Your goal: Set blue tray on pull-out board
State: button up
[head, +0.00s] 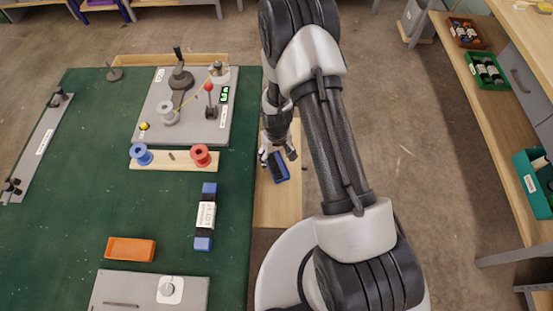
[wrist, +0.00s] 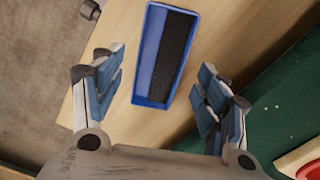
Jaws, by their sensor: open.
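The blue tray (head: 280,166) lies on the light wooden pull-out board (head: 277,211) beside the green table. In the wrist view the blue tray (wrist: 165,55) shows a blue rim and a dark strip inside, and it rests on the wooden board (wrist: 122,115). My gripper (head: 279,158) is just above the tray in the head view, partly covering it. In the wrist view my gripper (wrist: 158,85) is open, with one finger on each side of the near end of the tray. The fingers look apart from the tray.
The green table (head: 170,225) holds an orange tray (head: 130,249), a grey plate with a post and knob (head: 184,108), a blue spool (head: 142,154) and a red spool (head: 200,155). Shelves with coloured bins (head: 487,72) stand at the right. Bare board lies in front of the tray.

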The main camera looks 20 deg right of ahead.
notch_tip(320, 180, up, 9)
jog(key=p, duration=0.2)
notch_tip(320, 180, up, 12)
jog(key=t, duration=0.1)
send_over(276, 166)
jog(key=s+r+t, duration=0.1)
jog(key=s+r, duration=0.3)
jog(key=r, duration=0.8)
jog(key=s+r+t, duration=0.1)
jog(key=s+r, duration=0.5)
jog(key=s, duration=0.2)
jog(key=s+r+m+t, duration=0.1)
jog(key=s+r, duration=0.5)
jog(key=s, duration=0.3)
jog(key=shift+s+d+r+t, duration=0.15)
jog(key=shift+s+t, duration=0.1)
jog(key=shift+t, duration=0.05)
jog(key=shift+f+b, duration=0.55)
jog(key=shift+f, duration=0.05)
